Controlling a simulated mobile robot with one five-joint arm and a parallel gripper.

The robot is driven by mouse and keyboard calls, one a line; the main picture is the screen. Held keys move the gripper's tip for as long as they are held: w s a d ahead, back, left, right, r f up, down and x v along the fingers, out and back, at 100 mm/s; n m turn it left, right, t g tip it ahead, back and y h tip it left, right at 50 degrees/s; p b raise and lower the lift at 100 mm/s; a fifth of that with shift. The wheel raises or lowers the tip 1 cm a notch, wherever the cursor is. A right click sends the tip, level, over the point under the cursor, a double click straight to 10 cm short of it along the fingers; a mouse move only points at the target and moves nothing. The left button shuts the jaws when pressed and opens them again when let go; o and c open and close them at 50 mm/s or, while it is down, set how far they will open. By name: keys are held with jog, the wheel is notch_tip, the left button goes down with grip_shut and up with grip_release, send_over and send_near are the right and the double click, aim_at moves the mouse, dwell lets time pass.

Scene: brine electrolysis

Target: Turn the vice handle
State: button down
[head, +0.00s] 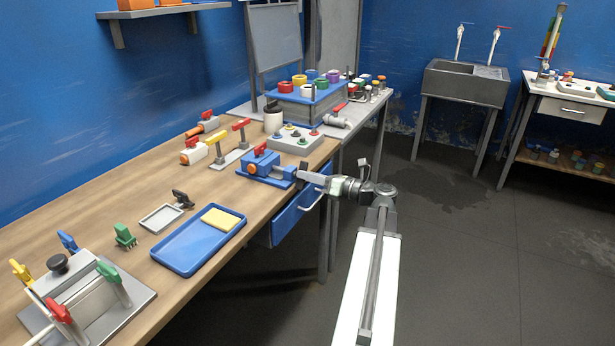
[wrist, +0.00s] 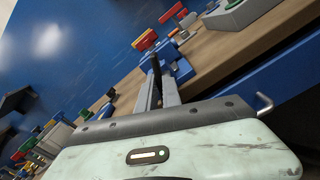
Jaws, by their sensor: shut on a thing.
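The blue vice (head: 263,166), with a red piece on top, sits at the right front edge of the wooden bench. It also shows in the wrist view (wrist: 181,68), ahead of the fingers. My gripper (head: 301,176) reaches in from the right at the vice's near end. In the wrist view my gripper (wrist: 162,80) is shut on a dark bar, the vice handle (wrist: 155,64), which stands between the fingertips. The handle is mostly hidden by the fingers in the head view.
A blue drawer (head: 298,213) with a pale pull lies just below the vice. A grey button panel (head: 294,140) stands behind it. A blue tray (head: 196,243) with a yellow sponge (head: 220,219) lies nearer on the bench (head: 120,215). The floor (head: 460,240) at right is clear.

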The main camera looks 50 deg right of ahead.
jog(key=shift+s+a+f+n, duration=0.1)
jog(key=shift+n, duration=4.4)
jog(key=shift+a+f+n, duration=0.1)
jog(key=shift+n, duration=4.4)
jog(key=c, duration=1.5)
grip_release()
jog(key=v, duration=0.8)
